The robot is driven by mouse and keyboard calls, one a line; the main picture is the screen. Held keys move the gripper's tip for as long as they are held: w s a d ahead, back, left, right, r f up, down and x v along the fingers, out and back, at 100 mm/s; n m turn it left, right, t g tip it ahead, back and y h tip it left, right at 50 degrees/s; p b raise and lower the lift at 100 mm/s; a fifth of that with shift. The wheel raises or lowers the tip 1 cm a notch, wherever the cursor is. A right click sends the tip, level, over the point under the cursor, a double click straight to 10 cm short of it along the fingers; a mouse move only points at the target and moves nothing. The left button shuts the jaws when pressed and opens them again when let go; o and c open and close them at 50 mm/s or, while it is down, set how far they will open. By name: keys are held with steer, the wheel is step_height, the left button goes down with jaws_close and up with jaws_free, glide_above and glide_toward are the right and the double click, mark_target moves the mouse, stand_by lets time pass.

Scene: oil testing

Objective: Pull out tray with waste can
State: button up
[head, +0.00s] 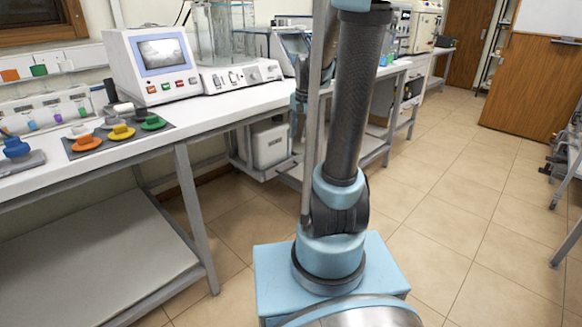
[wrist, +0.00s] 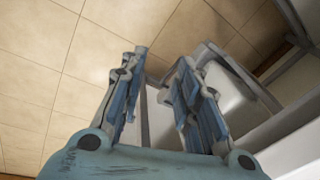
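The waste can (head: 269,145) is a white box-like container under the long bench. It stands on a low grey tray (head: 257,174) with a raised metal frame. The can also shows in the wrist view (wrist: 222,98), partly behind the right finger, with the tray's grey frame (wrist: 241,71) around it. My gripper (wrist: 162,58) has its two blue fingers apart, with nothing held between them. A grey bar shows in the gap, but I cannot tell how far beyond the fingers it is. In the head view my arm hides most of the gripper.
The white bench (head: 205,112) carries a monitor device (head: 155,65), colored weights and glassware. A bench leg (head: 195,215) and lower shelf (head: 95,255) stand left of the tray. A wooden cabinet stands at the far right.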

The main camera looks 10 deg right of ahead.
steer(key=w+d+f+m, duration=0.15)
steer(key=w+f, duration=0.25)
steer(key=w, duration=0.4)
steer(key=w+f+m, duration=0.2)
steer(key=w+f, duration=0.2)
steer(key=w, duration=0.3)
glide_toward(291, 168)
steer(key=shift+m+y, duration=0.25)
steer(key=shift+y, duration=0.05)
steer(key=f, duration=0.2)
steer(key=w+f, duration=0.1)
steer(key=f, duration=0.2)
steer(key=a+f, duration=0.1)
steer(key=f, duration=0.1)
steer(key=shift+w+f, duration=0.2)
steer(key=shift+f, duration=0.15)
